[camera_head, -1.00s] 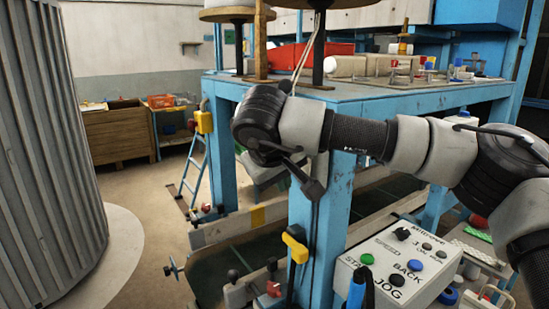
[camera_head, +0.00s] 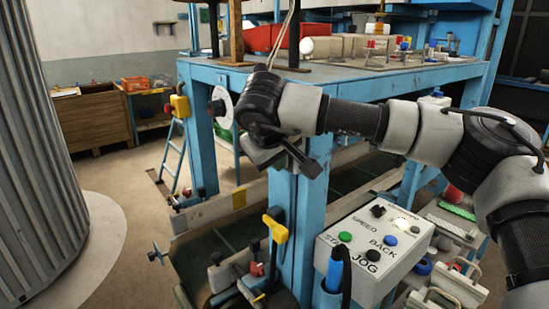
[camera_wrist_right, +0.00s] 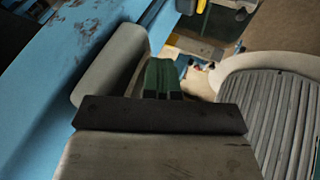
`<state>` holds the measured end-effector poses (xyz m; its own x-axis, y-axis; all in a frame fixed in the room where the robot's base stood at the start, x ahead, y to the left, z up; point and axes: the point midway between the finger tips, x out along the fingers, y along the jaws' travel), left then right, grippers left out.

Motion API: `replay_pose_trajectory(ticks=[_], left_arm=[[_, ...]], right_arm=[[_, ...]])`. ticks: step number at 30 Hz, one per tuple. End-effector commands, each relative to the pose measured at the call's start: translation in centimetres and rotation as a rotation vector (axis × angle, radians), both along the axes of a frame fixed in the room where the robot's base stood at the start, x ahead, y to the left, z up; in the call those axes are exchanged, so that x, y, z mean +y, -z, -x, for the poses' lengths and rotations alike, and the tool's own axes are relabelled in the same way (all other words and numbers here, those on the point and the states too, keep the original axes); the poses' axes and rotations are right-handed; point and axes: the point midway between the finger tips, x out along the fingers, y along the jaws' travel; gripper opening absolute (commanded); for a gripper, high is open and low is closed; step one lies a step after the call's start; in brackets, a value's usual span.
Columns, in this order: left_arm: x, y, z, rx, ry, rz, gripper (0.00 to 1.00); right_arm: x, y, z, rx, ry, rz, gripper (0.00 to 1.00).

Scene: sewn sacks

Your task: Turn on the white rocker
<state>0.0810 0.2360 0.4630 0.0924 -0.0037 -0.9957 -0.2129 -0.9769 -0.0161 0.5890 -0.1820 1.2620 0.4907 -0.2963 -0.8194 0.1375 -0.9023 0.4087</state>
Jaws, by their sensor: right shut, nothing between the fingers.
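A pale control box (camera_head: 375,245) hangs at the front right of the blue bench. It bears a black knob (camera_head: 378,211), a green button (camera_head: 345,237), a blue button (camera_head: 390,240) and a black button (camera_head: 373,255). A small bright white patch (camera_head: 402,224) shows near its upper edge; I cannot tell whether it is the white rocker. My right gripper (camera_head: 290,155) is left of and above the box, in front of the bench's near leg, apart from the box. Its fingers are shut and empty in the right wrist view (camera_wrist_right: 162,76). My left gripper is not in view.
A yellow-handled fitting (camera_head: 274,228) stands by the near leg, left of the box. A grey ribbed cylinder (camera_head: 35,190) stands at left.

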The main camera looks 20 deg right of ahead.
Motion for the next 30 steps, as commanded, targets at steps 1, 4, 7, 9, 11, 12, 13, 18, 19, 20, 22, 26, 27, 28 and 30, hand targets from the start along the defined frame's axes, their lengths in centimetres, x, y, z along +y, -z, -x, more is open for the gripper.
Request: replay_pose_trajectory(ticks=[1, 4, 7, 9, 11, 12, 13, 18, 19, 20, 22, 26, 27, 28, 30], left_arm=[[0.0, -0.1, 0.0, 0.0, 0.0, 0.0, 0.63], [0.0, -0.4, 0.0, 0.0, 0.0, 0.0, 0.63], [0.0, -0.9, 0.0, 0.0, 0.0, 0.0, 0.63], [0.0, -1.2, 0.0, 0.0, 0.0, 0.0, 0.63], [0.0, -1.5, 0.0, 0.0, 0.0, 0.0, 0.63], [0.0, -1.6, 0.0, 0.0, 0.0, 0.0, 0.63], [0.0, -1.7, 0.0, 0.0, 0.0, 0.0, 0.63], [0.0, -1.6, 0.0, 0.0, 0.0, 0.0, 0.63], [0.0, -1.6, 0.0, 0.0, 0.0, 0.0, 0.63], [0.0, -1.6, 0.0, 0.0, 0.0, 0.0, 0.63], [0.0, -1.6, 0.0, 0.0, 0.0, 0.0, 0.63], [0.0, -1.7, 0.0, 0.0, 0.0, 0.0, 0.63], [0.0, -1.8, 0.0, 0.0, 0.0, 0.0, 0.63], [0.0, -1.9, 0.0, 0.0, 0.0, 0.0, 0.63], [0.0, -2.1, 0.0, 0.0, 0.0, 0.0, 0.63]], right_arm=[[-0.1, -0.1, 0.0, -0.001, 0.002, 0.001, 0.0], [-0.1, -0.4, 0.0, -0.001, 0.002, 0.001, 0.0], [-0.1, -0.9, 0.0, -0.002, 0.003, 0.0, 0.0], [-0.1, -1.3, 0.0, -0.002, 0.003, 0.0, 0.0], [-0.1, -1.6, 0.0, -0.003, 0.004, 0.0, 0.0], [-0.1, -1.8, -0.1, -0.004, 0.004, 0.0, 0.0], [-0.1, -1.8, -0.1, -0.004, 0.004, 0.0, 0.0], [-0.1, -1.7, -0.1, -0.003, 0.004, 0.0, 0.0], [-0.1, -1.7, 0.0, -0.003, 0.004, 0.0, 0.0], [-0.1, -1.7, -0.1, -0.003, 0.004, 0.0, 0.0], [-0.1, -1.7, 0.0, -0.002, 0.004, 0.001, 0.0], [0.5, -1.7, 0.1, -0.002, 0.003, 0.002, 0.0], [0.9, -1.7, 0.3, -0.002, 0.001, 0.002, 0.0], [1.4, -1.8, 0.4, -0.001, -0.001, 0.003, 0.0], [2.7, -1.8, 0.9, -0.002, -0.005, 0.004, 0.0]])
